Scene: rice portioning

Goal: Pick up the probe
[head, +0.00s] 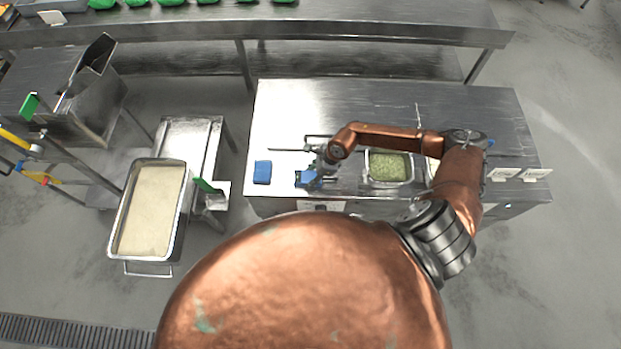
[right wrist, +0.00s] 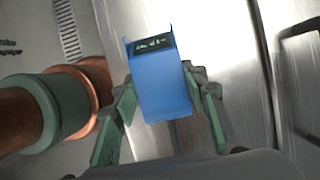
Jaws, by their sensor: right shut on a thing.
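The probe (right wrist: 162,85) is a blue, box-shaped device with a small dark display at its end. In the right wrist view it sits between the two green fingers of my right gripper (right wrist: 163,108), which is shut on it. In the head view the blue probe (head: 306,179) is at the tip of my right gripper (head: 316,174), over the front left part of the steel counter (head: 400,97). I cannot tell how far it is above the counter. My left gripper is in neither view.
A blue block (head: 262,172) lies left of the probe on the counter. A pan of green food (head: 389,168) stands to the right, under my right arm. A deep tray of pale food (head: 152,210) stands at the left. The counter's back part is mostly clear.

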